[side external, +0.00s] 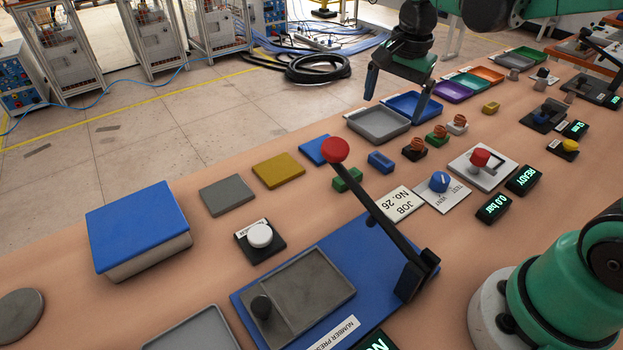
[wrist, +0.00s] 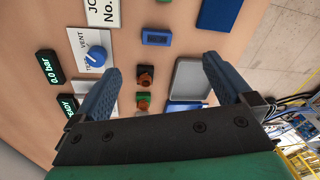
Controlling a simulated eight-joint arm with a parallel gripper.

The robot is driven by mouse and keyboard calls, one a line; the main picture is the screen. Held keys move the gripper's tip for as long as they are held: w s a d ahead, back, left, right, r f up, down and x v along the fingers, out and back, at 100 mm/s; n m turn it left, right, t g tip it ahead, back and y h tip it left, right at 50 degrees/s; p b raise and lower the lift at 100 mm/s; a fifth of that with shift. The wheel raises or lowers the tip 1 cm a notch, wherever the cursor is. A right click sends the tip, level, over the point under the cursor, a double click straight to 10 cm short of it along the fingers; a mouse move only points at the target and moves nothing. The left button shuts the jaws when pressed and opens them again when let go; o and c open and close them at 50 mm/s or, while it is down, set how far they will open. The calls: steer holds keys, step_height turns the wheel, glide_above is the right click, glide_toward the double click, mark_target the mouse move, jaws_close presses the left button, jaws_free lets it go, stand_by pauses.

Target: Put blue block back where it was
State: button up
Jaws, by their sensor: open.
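The small blue block (side external: 381,162) lies on the table, to the right of a green block (side external: 348,180) and close to the blue flat tile (side external: 318,150). In the wrist view the blue block (wrist: 158,38) shows beyond the fingertips, near the middle. My gripper (side external: 393,110) is open and empty, above the trays and higher than the blue block. In the wrist view its two fingers (wrist: 162,65) are spread wide with nothing between them. The blue block touches neither finger.
A grey tray (side external: 353,127) and a blue tray (side external: 436,110) stand below my gripper. Small blocks with orange-brown tops, including a dark one (side external: 414,153), stand nearby. A red-knobbed lever (side external: 336,150) rises in front. A blue-knobbed vent panel (side external: 456,197) lies to the right.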

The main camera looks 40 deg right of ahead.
steer(key=s+a+n+t, duration=0.5)
steer(key=s+a+n, duration=0.1)
steer(key=n, duration=0.8)
steer(key=shift+s+f+t, duration=0.15)
steer(key=shift+s+t, duration=0.25)
steer(key=shift+s, duration=0.15)
steer(key=shift+a, duration=0.1)
